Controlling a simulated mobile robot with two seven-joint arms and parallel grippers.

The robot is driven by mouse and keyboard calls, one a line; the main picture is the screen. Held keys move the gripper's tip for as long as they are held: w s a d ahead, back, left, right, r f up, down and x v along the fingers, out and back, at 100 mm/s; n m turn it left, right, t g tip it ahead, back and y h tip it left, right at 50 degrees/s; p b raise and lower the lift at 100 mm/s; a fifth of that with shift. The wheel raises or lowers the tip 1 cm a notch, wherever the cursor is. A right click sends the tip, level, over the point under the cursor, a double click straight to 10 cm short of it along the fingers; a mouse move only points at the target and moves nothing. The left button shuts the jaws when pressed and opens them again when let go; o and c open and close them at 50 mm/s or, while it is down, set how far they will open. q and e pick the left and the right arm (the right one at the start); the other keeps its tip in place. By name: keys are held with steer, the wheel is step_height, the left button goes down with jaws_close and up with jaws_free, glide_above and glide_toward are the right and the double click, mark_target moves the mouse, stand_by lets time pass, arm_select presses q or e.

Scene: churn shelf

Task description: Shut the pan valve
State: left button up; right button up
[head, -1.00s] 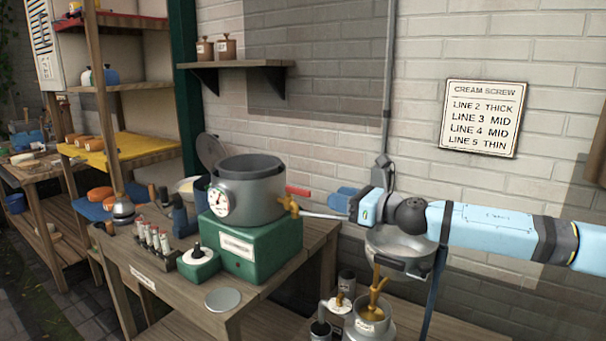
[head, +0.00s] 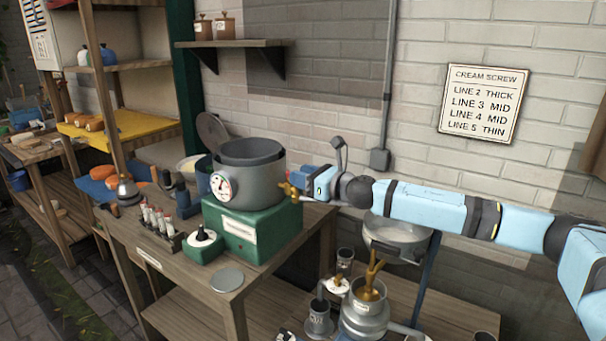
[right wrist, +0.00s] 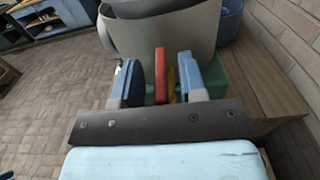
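The grey metal pan (head: 255,190) with a dial on its side sits on a green base (head: 252,230). A brass tap, the pan valve (head: 288,192), sticks out from the pan's right side. My right gripper (head: 300,178) is beside the tap. In the right wrist view, the valve's red handle (right wrist: 162,68) stands between the two blue fingers of my right gripper (right wrist: 161,78). My left gripper is out of view.
A silver bowl (head: 398,238) stands to the right, below my right arm, with a brass-spouted separator (head: 368,290) under it. Bottles in a rack (head: 157,222) and a small green box (head: 202,246) stand left of the base. The brick wall is close behind.

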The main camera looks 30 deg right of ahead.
jaws_close()
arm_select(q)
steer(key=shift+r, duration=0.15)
